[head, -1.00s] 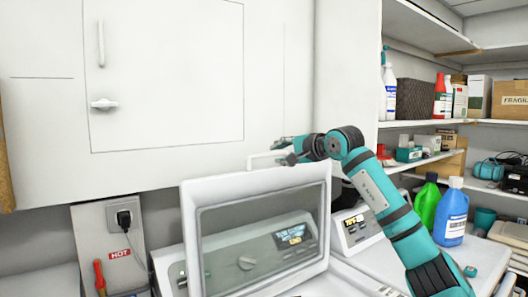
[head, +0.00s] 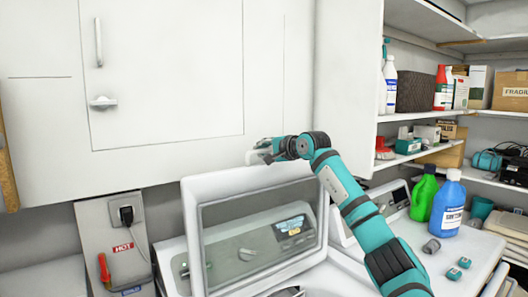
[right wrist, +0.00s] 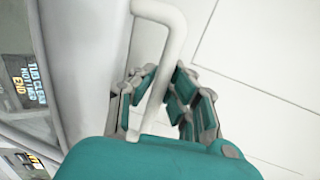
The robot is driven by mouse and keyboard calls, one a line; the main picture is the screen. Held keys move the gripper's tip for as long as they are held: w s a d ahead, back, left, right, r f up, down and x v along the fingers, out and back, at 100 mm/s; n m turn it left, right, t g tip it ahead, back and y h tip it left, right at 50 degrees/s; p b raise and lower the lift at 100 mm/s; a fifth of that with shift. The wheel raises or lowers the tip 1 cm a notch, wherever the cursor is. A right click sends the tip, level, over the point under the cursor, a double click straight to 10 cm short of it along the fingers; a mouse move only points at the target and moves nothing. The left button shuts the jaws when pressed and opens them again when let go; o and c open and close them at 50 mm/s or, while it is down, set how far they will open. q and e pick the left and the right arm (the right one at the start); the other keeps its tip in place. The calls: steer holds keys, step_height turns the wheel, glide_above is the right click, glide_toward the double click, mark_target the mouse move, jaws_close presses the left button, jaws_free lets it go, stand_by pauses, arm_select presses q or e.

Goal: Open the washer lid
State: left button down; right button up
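The washer lid (head: 190,240), a white frame with a glass pane, stands raised at a steep angle in the head view. The control panel shows through its glass. A white handle (head: 254,156) sticks up at the lid's top edge. My right gripper (head: 266,150) is at this handle, in front of the cabinet. In the right wrist view the handle (right wrist: 172,60) passes between the spread fingers of the right gripper (right wrist: 165,95); I cannot tell whether they touch it. The washer tub opening shows partly below the lid. My left gripper is not in view.
A white wall cabinet (head: 165,75) is close behind the right gripper and lid. A second machine's panel (head: 392,198) is to the right. A green bottle (head: 424,195) and a blue bottle (head: 449,205) stand right of my right arm. Filled shelves (head: 440,115) are beyond.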

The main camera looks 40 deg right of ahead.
jaws_close()
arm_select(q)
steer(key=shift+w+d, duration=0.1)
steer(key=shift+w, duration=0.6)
arm_select(e)
steer(key=shift+w, duration=0.1)
